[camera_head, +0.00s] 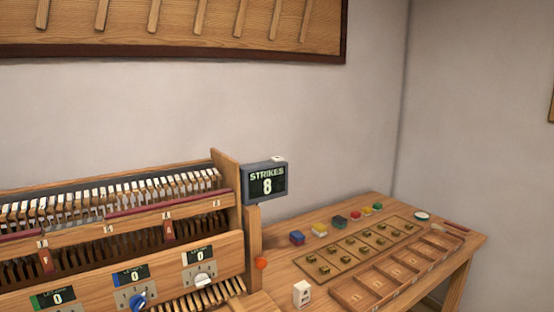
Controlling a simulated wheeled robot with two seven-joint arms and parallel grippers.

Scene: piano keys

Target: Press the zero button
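An orange-red round knob (261,263) is on the right side of the wooden case below the display. No readable "zero" label shows on either, so I cannot tell for certain which is the zero button. Neither of my grippers is in view.
The piano action (110,200) fills the left, with small dials reading 0 (135,273) and knobs, one blue (138,301). A wooden table (460,270) at right holds a compartment tray (370,306), a panel of brass pieces, coloured blocks and a white box (302,293).

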